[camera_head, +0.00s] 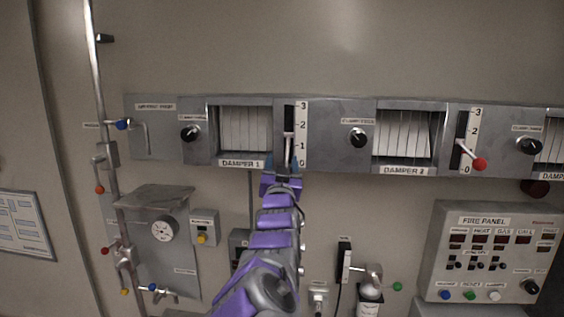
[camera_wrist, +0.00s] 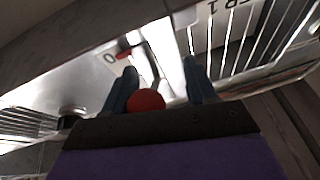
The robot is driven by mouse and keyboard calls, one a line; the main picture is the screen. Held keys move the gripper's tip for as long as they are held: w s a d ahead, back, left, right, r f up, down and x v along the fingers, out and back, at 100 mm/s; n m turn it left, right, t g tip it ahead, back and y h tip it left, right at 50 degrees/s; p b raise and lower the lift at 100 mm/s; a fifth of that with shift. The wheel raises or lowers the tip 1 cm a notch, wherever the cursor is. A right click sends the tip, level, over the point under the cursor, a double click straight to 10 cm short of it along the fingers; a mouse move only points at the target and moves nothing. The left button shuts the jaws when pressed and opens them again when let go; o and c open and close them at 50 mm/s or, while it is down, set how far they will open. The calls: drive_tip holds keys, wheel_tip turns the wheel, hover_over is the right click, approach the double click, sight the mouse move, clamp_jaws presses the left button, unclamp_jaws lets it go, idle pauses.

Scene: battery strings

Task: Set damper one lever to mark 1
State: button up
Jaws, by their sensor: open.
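The damper one lever (camera_head: 288,150) comes out of a dark slot beside a white scale (camera_head: 301,134) marked 0 to 3, right of the DAMPER 1 louvre. Its shaft slants down toward my gripper (camera_head: 282,168); the exact mark it stands at cannot be told. My gripper hides its knob in the head view. In the wrist view, the red knob (camera_wrist: 146,102) lies between the two open fingers of my gripper (camera_wrist: 160,66), nearer the left finger, close to the palm. The 0 of the scale (camera_wrist: 110,58) shows just beyond the left finger.
The damper 2 lever with a red knob (camera_head: 480,164) stands low on its own scale to the right. A black rotary knob (camera_head: 358,138) sits between the dampers. A fire panel (camera_head: 487,250) is at lower right, pipes with valves (camera_head: 108,155) at left.

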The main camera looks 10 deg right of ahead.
drive_tip(key=shift+d, duration=0.7)
drive_tip(key=c, duration=0.4)
drive_tip(key=shift+a, duration=0.2)
clamp_jaws()
drive_tip(key=shift+s+r, duration=0.1)
drive_tip(key=shift+s+a+r+g+p, duration=0.15)
drive_tip(key=shift+s+r+g+p, duration=0.3)
drive_tip(key=shift+g, duration=0.3)
drive_tip(key=shift+s+a+r+g+p, duration=0.1)
drive_tip(key=shift+s+r+g+p, duration=0.2)
drive_tip(key=shift+r+g, duration=0.35)
drive_tip(key=shift+s+a+r+y+p, duration=0.15)
drive_tip(key=shift+s+r+y+p, duration=0.2)
drive_tip(key=shift+r, duration=0.35)
drive_tip(key=shift+o, duration=2)
unclamp_jaws()
drive_tip(key=shift+s+a, duration=0.1)
drive_tip(key=shift+s, duration=0.1)
drive_tip(key=shift+w, duration=0.15)
